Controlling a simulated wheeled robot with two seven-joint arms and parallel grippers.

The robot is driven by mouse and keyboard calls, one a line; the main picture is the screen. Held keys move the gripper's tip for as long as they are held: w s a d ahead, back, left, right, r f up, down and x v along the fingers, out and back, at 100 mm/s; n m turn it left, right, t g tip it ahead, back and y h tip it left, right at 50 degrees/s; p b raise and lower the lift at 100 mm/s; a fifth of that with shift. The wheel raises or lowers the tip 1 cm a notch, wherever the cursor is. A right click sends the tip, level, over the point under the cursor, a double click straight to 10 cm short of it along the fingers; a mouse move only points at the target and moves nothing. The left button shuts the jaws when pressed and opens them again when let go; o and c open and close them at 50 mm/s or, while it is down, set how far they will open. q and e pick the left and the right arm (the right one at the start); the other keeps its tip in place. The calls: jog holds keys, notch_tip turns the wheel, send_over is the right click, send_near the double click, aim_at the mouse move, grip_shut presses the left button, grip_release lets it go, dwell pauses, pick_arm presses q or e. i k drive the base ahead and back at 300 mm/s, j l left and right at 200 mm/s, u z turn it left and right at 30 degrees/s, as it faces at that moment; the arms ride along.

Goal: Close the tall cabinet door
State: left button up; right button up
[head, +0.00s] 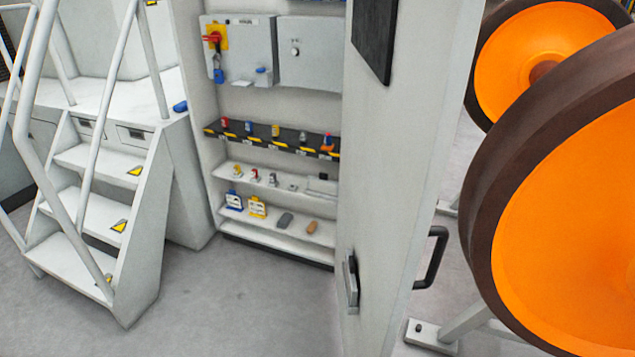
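The tall cabinet door (395,185) is a light grey panel standing open, seen at a steep angle right of centre. A grey handle (351,281) is on its left face, and a black bar handle (432,257) sticks out on its right side. A dark panel (374,38) is fixed near its top. The cabinet (275,120) is open behind it, with shelves of small items, a black and yellow striped rack (272,141) and grey boxes with a red and yellow switch (214,38). Neither of my grippers shows in the head view.
White steps (95,210) with handrails stand at the left. Large orange wheels with dark rims (565,210) stand close to the door's right side, with a grey floor foot (431,335) below. The grey floor (240,300) before the cabinet is clear.

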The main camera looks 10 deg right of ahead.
aim_at(407, 64)
jog(key=i+l, duration=0.1)
jog(key=l, duration=0.45)
jog(key=i+l+u, duration=0.15)
jog(key=l, duration=0.9)
jog(key=i+l+u, duration=0.35)
jog(key=l, duration=0.25)
